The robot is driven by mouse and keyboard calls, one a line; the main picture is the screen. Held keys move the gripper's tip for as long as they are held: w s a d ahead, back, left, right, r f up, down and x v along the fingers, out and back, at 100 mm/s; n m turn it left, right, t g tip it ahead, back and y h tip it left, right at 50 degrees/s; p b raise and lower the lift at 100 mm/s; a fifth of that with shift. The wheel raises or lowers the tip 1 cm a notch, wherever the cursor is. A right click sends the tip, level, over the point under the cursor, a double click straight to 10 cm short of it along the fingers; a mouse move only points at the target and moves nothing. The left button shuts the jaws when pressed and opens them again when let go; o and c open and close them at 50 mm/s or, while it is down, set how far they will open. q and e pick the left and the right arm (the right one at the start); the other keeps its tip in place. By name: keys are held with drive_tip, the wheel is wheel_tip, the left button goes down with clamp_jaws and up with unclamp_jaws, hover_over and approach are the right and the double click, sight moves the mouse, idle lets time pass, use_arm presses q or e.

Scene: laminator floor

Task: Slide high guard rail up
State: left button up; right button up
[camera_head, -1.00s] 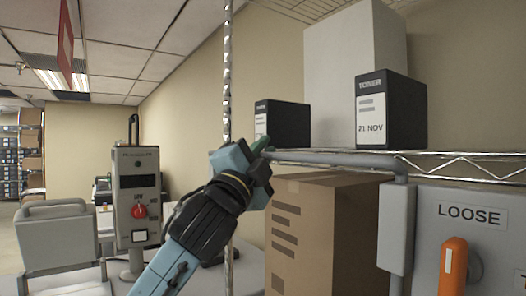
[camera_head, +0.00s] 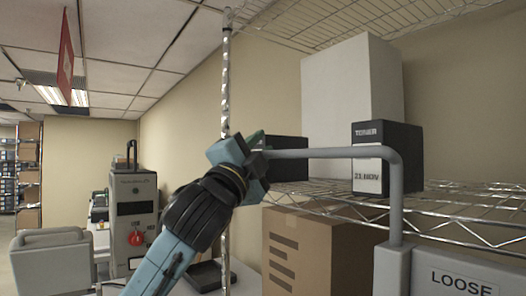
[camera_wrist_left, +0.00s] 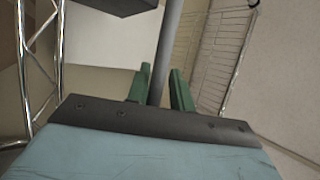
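The high guard rail is a grey bent tube (camera_head: 318,153) in the head view. Its horizontal bar stands above the wire shelf's front edge and crosses in front of the toner boxes. At the right it bends down into a post that enters a grey sleeve. My left gripper (camera_head: 257,143) is at the bar's left end. My right gripper is not in view.
A black toner box (camera_head: 371,178) and a white box (camera_head: 350,90) stand on the wire shelf (camera_head: 455,203). A cardboard box (camera_head: 325,255) is below it. A panel marked LOOSE (camera_head: 462,283) is at lower right. A metal upright (camera_head: 226,85) stands behind my left gripper.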

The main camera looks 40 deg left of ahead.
use_arm(q)
drive_tip(key=o, duration=0.3)
drive_tip(key=shift+r, duration=0.1)
drive_tip(key=shift+s+d+f, duration=0.1)
drive_tip(key=shift+s+f, duration=0.15)
drive_tip(key=shift+f, duration=0.1)
drive_tip(key=b+v, duration=1.2)
drive_tip(key=b, duration=0.1)
drive_tip(key=shift+s, duration=0.3)
